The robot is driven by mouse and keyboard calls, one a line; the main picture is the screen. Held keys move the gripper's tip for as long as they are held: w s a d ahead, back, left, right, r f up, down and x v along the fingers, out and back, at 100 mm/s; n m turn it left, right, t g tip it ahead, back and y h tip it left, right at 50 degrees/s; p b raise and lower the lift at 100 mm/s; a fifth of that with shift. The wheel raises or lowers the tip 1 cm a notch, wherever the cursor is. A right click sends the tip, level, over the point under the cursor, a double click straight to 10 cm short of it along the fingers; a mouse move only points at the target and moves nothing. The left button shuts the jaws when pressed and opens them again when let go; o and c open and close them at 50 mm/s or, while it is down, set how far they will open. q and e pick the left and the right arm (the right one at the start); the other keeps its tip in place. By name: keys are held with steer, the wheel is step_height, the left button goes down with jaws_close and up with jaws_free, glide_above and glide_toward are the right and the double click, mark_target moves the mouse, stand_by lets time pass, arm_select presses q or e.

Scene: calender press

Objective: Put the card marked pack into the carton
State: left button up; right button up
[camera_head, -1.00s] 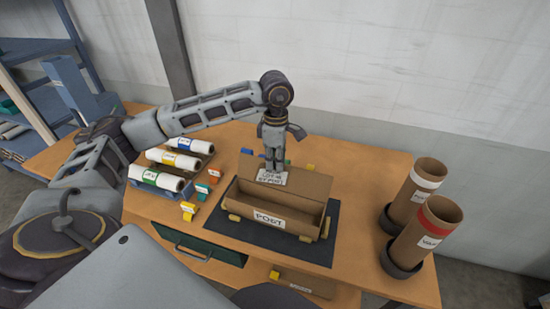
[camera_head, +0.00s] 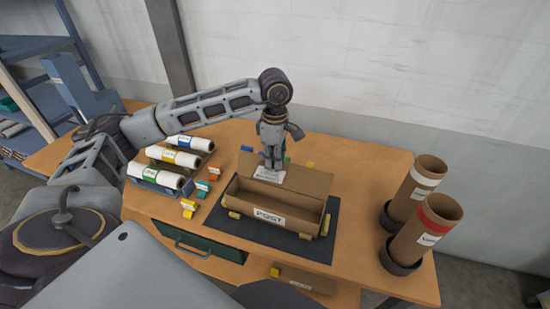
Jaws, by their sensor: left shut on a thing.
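The open carton (camera_head: 272,216) stands on a dark mat (camera_head: 300,245) on the table. It bears a white label reading POST on its front, and its inside looks empty where I can see it. My left gripper (camera_head: 273,168) points down behind the carton's rear edge and is shut on a white card (camera_head: 270,175). The card is at the raised back flap, and its print is too small to read now. The gripper hides part of the flap and card. My right gripper is not in view.
Several white rolls (camera_head: 175,160) with coloured bands lie on racks at the left. Small coloured blocks (camera_head: 203,188) stand beside them. Two brown tubes (camera_head: 425,225) stand in dark holders at the right. A green drawer front (camera_head: 203,243) is below the table's front edge.

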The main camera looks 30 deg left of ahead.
arm_select(q)
steer(key=shift+f, duration=0.15)
steer(key=shift+f+b, duration=1.15)
steer(key=shift+f, duration=1.7)
steer(key=o, duration=0.9)
steer(key=shift+r, duration=0.15)
steer(key=shift+r, duration=5.85)
